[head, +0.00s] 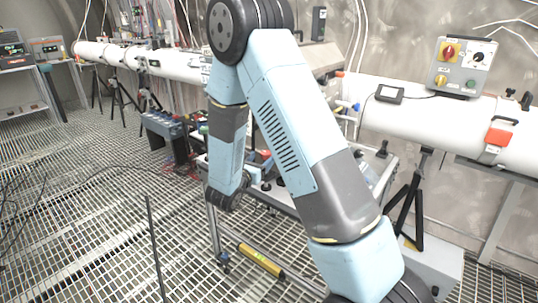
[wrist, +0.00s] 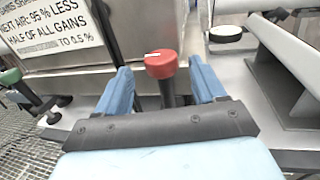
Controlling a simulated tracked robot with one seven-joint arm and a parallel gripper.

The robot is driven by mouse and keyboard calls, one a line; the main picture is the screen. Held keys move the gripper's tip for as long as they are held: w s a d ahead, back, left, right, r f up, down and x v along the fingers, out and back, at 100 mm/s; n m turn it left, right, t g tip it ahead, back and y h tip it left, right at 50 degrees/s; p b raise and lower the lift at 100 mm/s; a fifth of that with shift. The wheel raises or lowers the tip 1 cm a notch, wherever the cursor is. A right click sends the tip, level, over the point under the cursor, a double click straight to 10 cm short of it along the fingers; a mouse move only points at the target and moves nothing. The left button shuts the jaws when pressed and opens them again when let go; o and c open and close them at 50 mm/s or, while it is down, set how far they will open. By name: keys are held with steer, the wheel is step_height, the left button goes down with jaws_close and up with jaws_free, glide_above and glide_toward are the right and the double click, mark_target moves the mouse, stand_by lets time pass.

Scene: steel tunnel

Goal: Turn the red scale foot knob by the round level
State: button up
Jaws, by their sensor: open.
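The red knob (wrist: 161,64) is round, with a small white mark on its top, and sits on a dark upright stem in the wrist view. My gripper (wrist: 160,76) is open, with one blue finger on each side of the knob. Gaps show between the knob and both fingers, and nothing is held. A round black disc with a pale rim (wrist: 225,34) is to the right of the knob; I cannot tell whether it is the round level. In the head view my arm covers much of the work area and my gripper cannot be made out.
A green knob (wrist: 10,76) on a dark foot is at the left, beside a printed sign (wrist: 45,28). A grey metal bracket (wrist: 285,85) stands close on the right. In the head view, a white pipe (head: 420,125) and a black stand (head: 412,205) are to the right.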

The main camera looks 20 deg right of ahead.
mark_target(263, 157)
steer(key=shift+x, duration=2.35)
steer(key=shift+c, duration=0.3)
steer(key=c, duration=0.9)
steer(key=shift+d, duration=0.2)
steer(key=shift+a, duration=0.2)
